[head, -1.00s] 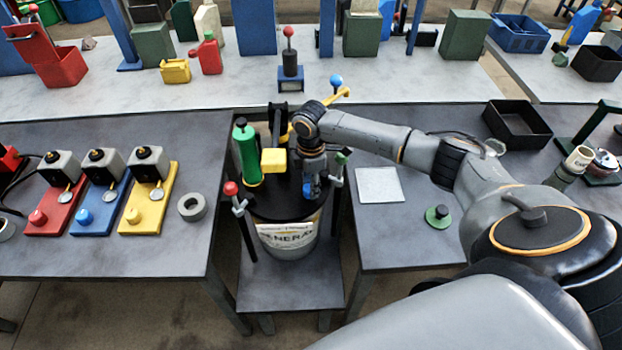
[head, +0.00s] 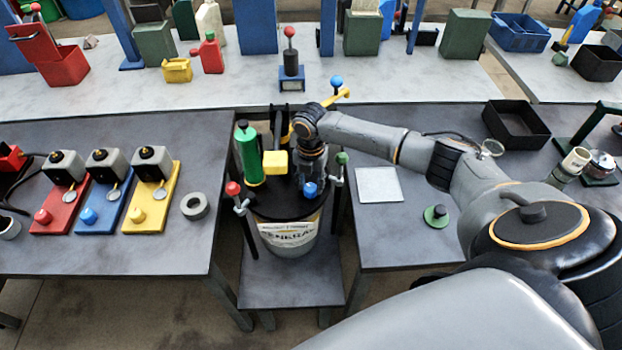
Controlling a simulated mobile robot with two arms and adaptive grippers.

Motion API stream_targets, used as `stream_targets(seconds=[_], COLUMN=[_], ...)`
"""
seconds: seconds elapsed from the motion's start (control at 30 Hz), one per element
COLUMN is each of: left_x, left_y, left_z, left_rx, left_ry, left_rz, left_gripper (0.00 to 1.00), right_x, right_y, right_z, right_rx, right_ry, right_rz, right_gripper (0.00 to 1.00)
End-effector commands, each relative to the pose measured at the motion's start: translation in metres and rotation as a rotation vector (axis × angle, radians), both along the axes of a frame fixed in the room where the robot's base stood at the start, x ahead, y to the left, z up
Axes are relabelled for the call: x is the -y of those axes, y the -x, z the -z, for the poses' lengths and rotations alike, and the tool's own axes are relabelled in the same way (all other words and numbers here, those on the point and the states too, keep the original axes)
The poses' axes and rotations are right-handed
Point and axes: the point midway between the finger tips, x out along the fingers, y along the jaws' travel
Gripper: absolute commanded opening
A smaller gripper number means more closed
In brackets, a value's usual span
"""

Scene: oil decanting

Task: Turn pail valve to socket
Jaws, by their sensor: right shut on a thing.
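The pail (head: 290,241) stands on a low shelf between two grey tables. It has a black lid and a pale label. My right gripper (head: 311,181) points down over the right part of the lid and is shut on a small part there with a blue end (head: 310,189), apparently the pail valve. The gripper hides most of that part. A green cylinder (head: 247,155) and a yellow block (head: 275,162) stand at the lid's left and middle. I cannot make out the socket. My left gripper is out of view.
Clamp posts with a red knob (head: 232,188) and a green knob (head: 342,158) flank the pail. Red, blue and yellow boards (head: 157,205) and a grey ring (head: 195,206) lie on the left table. A white plate (head: 379,185) and black tray (head: 517,124) are on the right.

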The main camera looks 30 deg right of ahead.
Motion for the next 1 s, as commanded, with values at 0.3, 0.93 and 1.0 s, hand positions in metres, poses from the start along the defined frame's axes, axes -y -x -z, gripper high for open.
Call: stream_targets(seconds=[0.3, 0.93, 1.0], left_x=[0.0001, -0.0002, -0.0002], left_y=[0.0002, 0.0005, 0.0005], left_z=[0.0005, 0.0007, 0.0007], left_rx=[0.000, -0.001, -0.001], left_ry=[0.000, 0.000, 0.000], left_rz=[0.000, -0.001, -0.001], left_gripper=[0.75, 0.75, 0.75], right_x=[-0.0014, -0.0015, -0.0015], right_y=[0.0007, 0.0010, 0.0009], right_z=[0.0013, 0.0013, 0.0012], right_rx=[-0.003, -0.004, -0.003], right_ry=[-0.002, -0.002, -0.001], right_rz=[-0.142, -0.179, -0.179], right_gripper=[0.05, 0.41, 0.55])
